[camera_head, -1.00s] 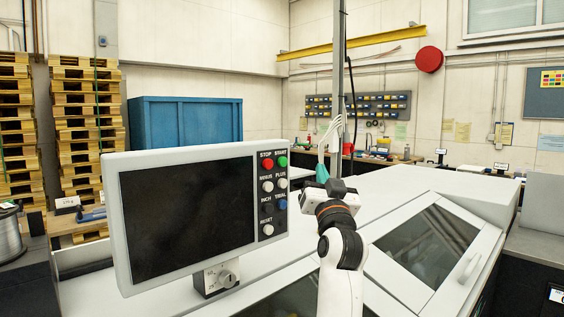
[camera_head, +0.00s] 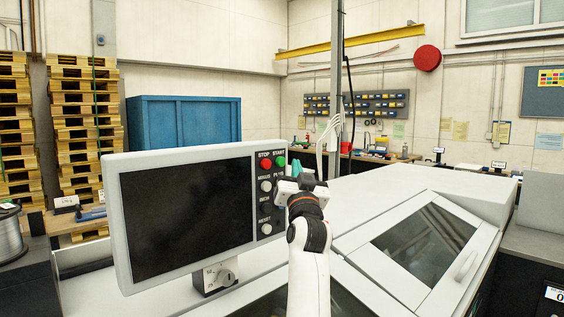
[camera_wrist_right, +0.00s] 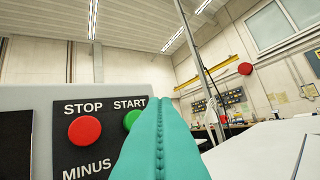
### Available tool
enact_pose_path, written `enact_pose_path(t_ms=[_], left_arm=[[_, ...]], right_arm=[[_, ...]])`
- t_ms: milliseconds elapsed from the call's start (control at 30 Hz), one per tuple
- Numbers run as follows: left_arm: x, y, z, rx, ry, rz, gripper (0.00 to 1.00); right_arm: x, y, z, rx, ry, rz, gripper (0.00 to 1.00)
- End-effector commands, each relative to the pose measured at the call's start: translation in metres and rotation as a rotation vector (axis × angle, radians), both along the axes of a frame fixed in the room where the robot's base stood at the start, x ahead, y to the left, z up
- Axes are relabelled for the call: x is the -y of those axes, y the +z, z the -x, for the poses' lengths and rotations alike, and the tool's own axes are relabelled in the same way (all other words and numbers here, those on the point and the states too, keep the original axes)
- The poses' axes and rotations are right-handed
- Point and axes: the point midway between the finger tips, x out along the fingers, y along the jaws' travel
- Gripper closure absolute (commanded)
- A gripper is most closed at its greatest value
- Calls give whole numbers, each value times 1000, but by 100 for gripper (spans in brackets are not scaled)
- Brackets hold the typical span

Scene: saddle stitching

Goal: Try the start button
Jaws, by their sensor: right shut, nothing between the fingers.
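The green START button (camera_head: 280,161) is at the top right of the control panel (camera_head: 190,262), beside the red STOP button (camera_head: 266,163). In the right wrist view the green START button (camera_wrist_right: 132,119) is partly hidden behind my right gripper (camera_wrist_right: 165,105), and the red STOP button (camera_wrist_right: 84,130) is in full view to its left. My right gripper's teal fingers (camera_head: 296,169) are shut and empty, just right of and below the START button in the head view. I cannot tell whether they touch the panel. My left gripper is out of view.
The panel's dark screen (camera_head: 187,215) fills its left side. The white machine cover with a window (camera_head: 424,240) lies to the right. A vertical pole (camera_head: 336,80) stands behind my gripper.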

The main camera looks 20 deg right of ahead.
Motion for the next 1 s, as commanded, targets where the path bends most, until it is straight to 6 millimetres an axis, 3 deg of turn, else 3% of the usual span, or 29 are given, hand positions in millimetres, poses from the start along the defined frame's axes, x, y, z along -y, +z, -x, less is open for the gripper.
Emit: enact_pose_path(t_ms=[300,1000], left_arm=[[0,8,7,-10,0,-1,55],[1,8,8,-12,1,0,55]], right_arm=[[-7,1,-20,-1,1,-1,100],[-7,0,-20,0,0,0,100]])
